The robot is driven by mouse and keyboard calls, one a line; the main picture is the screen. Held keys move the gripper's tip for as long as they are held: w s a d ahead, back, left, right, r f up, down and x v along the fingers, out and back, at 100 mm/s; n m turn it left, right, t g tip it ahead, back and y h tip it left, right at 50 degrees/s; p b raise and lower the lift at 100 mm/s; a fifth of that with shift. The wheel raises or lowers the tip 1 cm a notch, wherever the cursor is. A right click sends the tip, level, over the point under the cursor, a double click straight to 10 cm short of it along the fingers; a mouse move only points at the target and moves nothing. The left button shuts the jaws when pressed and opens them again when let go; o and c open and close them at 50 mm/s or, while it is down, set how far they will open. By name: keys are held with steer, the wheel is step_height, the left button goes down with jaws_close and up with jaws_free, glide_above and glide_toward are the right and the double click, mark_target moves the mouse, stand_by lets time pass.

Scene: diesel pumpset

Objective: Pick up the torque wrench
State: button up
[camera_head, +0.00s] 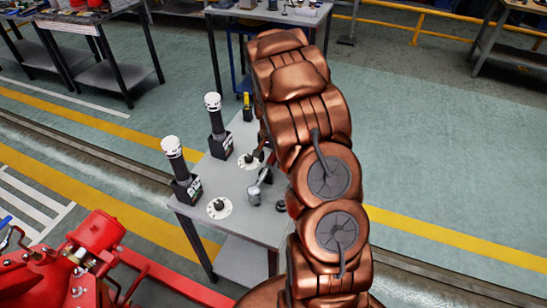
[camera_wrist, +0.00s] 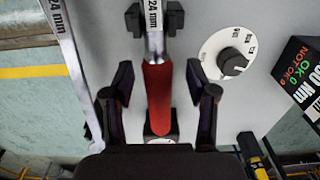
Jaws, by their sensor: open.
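In the wrist view a tool with a red handle (camera_wrist: 158,90) and a silver shaft marked "24 mm" points up the picture; I take it for the torque wrench. Its upper part passes between two dark blocks and its far end is out of frame. My gripper (camera_wrist: 159,76) is open, with one finger on each side of the red handle and visible gaps between. In the head view my arm hides the gripper and the wrench.
A second silver bar marked "24 mm" (camera_wrist: 65,45) lies at left. A white dial (camera_wrist: 228,52) and a black "OK / NOT OK" box (camera_wrist: 301,75) are at right. In the head view, two black testers (camera_head: 217,130) stand on the grey table (camera_head: 235,185). Red machinery (camera_head: 95,235) is front left.

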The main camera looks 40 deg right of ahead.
steer(key=shift+f, duration=0.75)
steer(key=shift+c, duration=0.2)
jaws_close()
